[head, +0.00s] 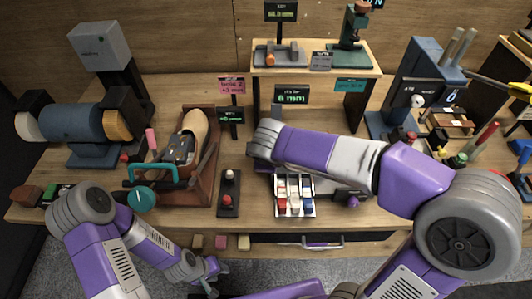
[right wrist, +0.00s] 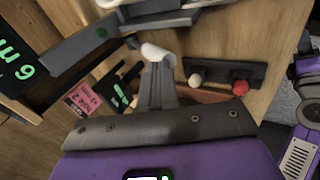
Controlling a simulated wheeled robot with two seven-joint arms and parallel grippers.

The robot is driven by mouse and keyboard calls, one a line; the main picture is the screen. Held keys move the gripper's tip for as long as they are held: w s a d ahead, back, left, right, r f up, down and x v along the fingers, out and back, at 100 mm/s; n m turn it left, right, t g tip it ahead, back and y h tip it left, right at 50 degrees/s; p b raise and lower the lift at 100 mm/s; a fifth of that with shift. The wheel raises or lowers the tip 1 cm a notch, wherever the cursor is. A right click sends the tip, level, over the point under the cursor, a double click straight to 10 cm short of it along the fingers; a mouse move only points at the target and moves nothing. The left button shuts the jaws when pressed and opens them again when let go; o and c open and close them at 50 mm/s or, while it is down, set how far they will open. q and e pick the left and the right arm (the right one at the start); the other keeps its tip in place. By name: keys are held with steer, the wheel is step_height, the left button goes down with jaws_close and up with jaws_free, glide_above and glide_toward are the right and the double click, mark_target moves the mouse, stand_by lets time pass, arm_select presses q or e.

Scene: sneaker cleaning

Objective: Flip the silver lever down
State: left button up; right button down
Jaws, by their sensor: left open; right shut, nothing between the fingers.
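A small dark control panel (head: 228,193) lies on the bench left of centre, with a pale knob (head: 230,175) and a red knob (head: 226,200). In the right wrist view the panel (right wrist: 225,73) shows at upper right, with its pale knob (right wrist: 195,79) and red knob (right wrist: 240,87). I cannot clearly tell which part is the silver lever. My right gripper (right wrist: 158,60) is shut and empty, apart from the panel's knobs in the picture. In the head view its fingers are hidden by my arm. My left gripper (head: 209,274) is open and empty, low in front of the bench.
A wooden tray (head: 208,187) with a sneaker (head: 187,140) stands left of the panel. A white rack (head: 295,196) of small bottles stands to its right. A grinder-like machine (head: 78,125) is at far left. A raised shelf (head: 318,70) stands behind.

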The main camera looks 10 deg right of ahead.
arm_select(q)
steer(key=shift+f+b, duration=0.45)
steer(key=shift+f, duration=0.25)
arm_select(e)
steer(key=shift+s+f, duration=0.4)
steer(key=shift+f, duration=0.2)
steer(key=shift+s+f, duration=0.1)
steer(key=shift+a, duration=0.1)
arm_select(q)
steer(key=r+p, duration=0.1)
steer(key=s+r+p, duration=0.1)
steer(key=r+p, duration=0.1)
steer(key=s+r+p, duration=0.1)
steer(key=r+p, duration=0.1)
steer(key=shift+d, duration=0.25)
arm_select(e)
steer(key=s+f+v, duration=0.1)
steer(key=v, duration=0.9)
steer(key=shift+s+a, duration=0.2)
